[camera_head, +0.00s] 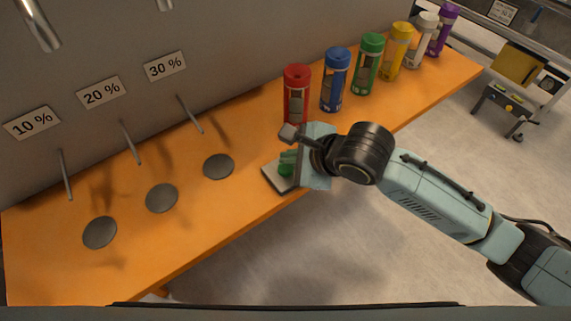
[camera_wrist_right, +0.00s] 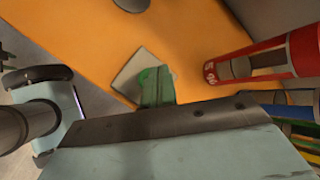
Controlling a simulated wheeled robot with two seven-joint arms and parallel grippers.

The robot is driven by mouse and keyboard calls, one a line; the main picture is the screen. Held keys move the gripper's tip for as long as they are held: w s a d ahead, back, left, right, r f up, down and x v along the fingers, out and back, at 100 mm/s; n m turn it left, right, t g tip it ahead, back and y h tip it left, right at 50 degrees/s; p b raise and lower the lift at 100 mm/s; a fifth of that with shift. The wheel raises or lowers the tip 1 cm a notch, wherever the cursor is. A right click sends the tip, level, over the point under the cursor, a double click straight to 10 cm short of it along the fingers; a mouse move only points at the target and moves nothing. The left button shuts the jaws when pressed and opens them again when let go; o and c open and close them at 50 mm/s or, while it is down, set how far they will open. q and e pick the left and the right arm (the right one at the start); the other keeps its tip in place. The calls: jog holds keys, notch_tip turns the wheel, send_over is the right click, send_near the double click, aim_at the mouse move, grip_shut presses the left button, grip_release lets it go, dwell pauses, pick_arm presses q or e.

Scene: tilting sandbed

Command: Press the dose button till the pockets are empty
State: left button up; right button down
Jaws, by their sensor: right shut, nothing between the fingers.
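The dose button is a green round button (camera_head: 286,171) on a pale square plate (camera_head: 272,178) at the bench's front edge. In the wrist view the plate (camera_wrist_right: 128,74) and a bit of the green button (camera_wrist_right: 143,77) show behind my fingers. My right gripper (camera_head: 288,157) is shut and empty, its greenish fingertips (camera_wrist_right: 157,88) over the button. The fingers partly hide the button, and I cannot tell whether they touch it or whether it is pressed in. I cannot make out any pockets. My left gripper is not in view.
A red canister (camera_head: 297,95) stands close behind my right gripper, with blue (camera_head: 335,80), green (camera_head: 368,62) and other canisters beyond. Three grey discs (camera_head: 162,198) lie on the orange bench (camera_head: 200,235) under rods and signs for 10, 20 and 30 %.

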aim_at(290, 170)
jog(key=shift+f, duration=0.1)
dwell(0.5)
jog(key=shift+f+p, duration=0.25)
jog(key=shift+p, duration=0.15)
jog(key=shift+f, duration=0.1)
jog(key=shift+f, duration=0.55)
dwell(0.6)
jog(key=shift+r, duration=0.1)
jog(key=shift+r+p, duration=0.85)
jog(key=shift+p, duration=0.7)
notch_tip(290, 170, up, 5)
jog(key=p, duration=0.7)
jog(key=shift+r, duration=0.1)
